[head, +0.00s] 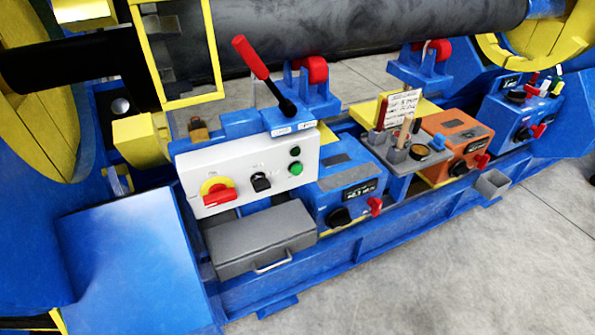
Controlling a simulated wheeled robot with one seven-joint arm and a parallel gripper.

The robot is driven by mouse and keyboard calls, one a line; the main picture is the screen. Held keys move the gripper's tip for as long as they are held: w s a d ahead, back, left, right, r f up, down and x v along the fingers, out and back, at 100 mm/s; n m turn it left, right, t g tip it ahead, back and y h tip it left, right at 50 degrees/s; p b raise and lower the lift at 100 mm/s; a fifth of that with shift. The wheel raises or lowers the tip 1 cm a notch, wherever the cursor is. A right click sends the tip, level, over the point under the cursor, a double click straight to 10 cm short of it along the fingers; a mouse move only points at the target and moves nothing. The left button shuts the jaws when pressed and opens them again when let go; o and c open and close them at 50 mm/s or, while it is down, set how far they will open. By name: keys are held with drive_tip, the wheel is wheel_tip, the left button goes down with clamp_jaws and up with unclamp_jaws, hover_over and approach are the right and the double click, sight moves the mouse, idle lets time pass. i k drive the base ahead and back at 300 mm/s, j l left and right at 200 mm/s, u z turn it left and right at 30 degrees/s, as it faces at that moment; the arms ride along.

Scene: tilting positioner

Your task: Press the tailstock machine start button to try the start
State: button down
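A light grey control panel (240,172) faces me on the blue machine frame, left of the middle in the head view. At its right end is a round green button (296,168), with a smaller dark green button or lamp (294,151) above it. To the left are a black selector knob (261,181) and a red rotary handle (219,195) on a yellow disc. The lettering on the panel is too small to read, so I cannot tell whether it names the tailstock. My gripper is not in view.
A red-handled lever (251,58) leans above the panel. A grey toolbox (261,240) sits below it. Blue (343,192), orange (455,146) and farther blue (516,117) boxes with knobs line the frame. The concrete floor (440,265) is clear at lower right.

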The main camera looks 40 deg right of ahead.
sight(296, 169)
drive_tip(key=l+z, duration=0.7)
drive_tip(key=i+l+z, duration=0.1)
drive_tip(key=z, duration=0.25)
drive_tip(key=l, duration=0.1)
